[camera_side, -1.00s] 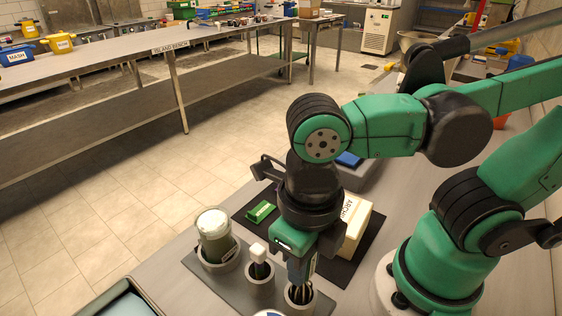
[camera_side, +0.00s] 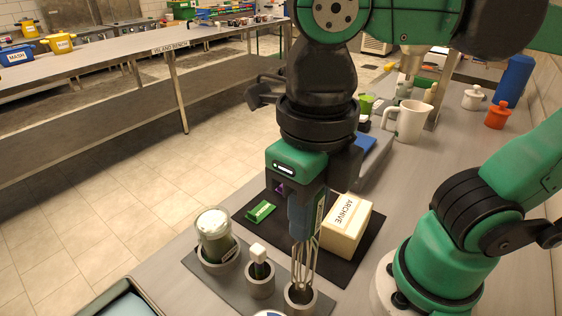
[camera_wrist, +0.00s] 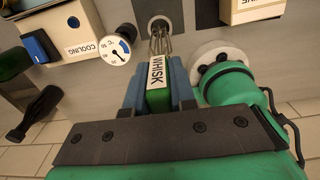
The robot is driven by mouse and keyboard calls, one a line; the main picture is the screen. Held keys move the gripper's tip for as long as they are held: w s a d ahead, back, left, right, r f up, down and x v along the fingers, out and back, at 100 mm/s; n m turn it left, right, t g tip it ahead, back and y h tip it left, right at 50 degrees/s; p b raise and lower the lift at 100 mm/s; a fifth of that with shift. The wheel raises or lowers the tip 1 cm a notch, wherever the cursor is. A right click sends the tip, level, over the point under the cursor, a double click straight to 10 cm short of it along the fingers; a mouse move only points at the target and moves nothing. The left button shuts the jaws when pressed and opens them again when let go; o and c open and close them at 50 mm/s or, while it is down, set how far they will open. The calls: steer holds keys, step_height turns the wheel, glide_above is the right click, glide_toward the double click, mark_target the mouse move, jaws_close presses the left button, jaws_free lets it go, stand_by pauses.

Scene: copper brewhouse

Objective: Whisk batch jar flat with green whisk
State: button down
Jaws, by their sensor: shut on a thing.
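The green whisk (camera_wrist: 158,100), labelled WHISK, is held upright between the blue fingers of my gripper (camera_wrist: 156,84). In the side view, my gripper (camera_side: 305,215) is shut around its handle, and the whisk's wire loops (camera_side: 304,262) hang below. The loop ends are at the mouth of a round grey holder (camera_side: 300,301); the lowest ends are hidden. The jar (camera_side: 216,236), with green contents and a pale top, stands in a round holder to the left. I cannot tell whether its top is foam or a lid.
Between jar and whisk stands a white-topped tool (camera_side: 259,262) in its holder. A cream ARCHIVE box (camera_side: 345,224) and a small green block (camera_side: 261,211) sit on a dark mat. A white jug (camera_side: 408,122) stands behind. The wrist view shows a dial (camera_wrist: 115,50) and COOLING box (camera_wrist: 72,38).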

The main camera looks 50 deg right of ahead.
step_height(320, 180, up, 11)
steer(key=shift+w+r, duration=0.2)
steer(key=shift+r, duration=0.05)
steer(key=w+a+f+m, duration=0.1)
steer(key=w+m, duration=0.3)
steer(key=w, duration=0.2)
steer(key=m, duration=0.5)
glide_above(217, 239)
steer(key=w+d, duration=0.2)
step_height(217, 239, down, 5)
step_height(217, 239, down, 12)
steer(key=shift+w+a+r, duration=0.2)
steer(key=shift+a, duration=0.15)
